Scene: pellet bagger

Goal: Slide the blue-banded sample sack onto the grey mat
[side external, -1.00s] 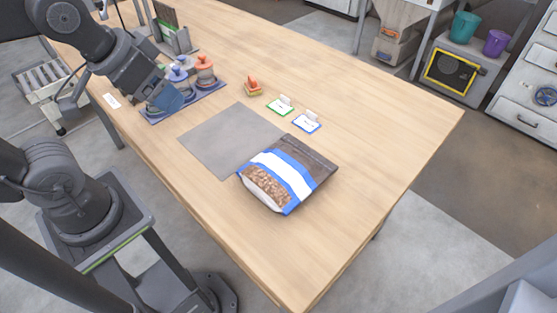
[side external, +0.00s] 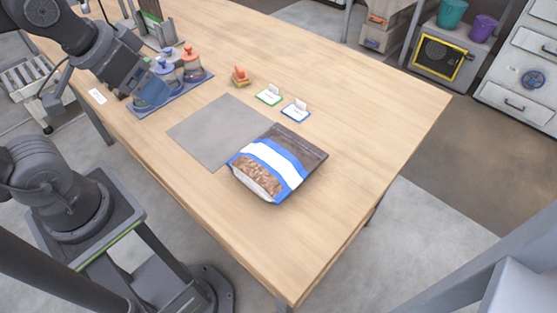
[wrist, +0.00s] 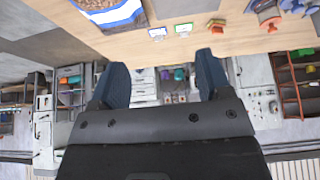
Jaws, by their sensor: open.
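The sample sack (side external: 275,163) lies flat on the table, with a dark top, a white label between blue bands and a window of brown pellets. It lies along the right edge of the grey mat (side external: 212,130); I cannot tell whether it overlaps that edge. Most of the mat is bare. My gripper (side external: 158,92) is open and empty, left of the mat near the jars, away from the sack. In the wrist view its dark blue fingers (wrist: 162,80) stand wide apart, with part of the sack (wrist: 108,13) at the top left.
Lidded jars (side external: 190,68) stand in a blue rack (side external: 180,98) close by my gripper. An orange stamp-like object (side external: 240,76), a green-edged card (side external: 269,96) and a blue-edged card (side external: 295,110) stand behind the mat. The table's right and front are clear.

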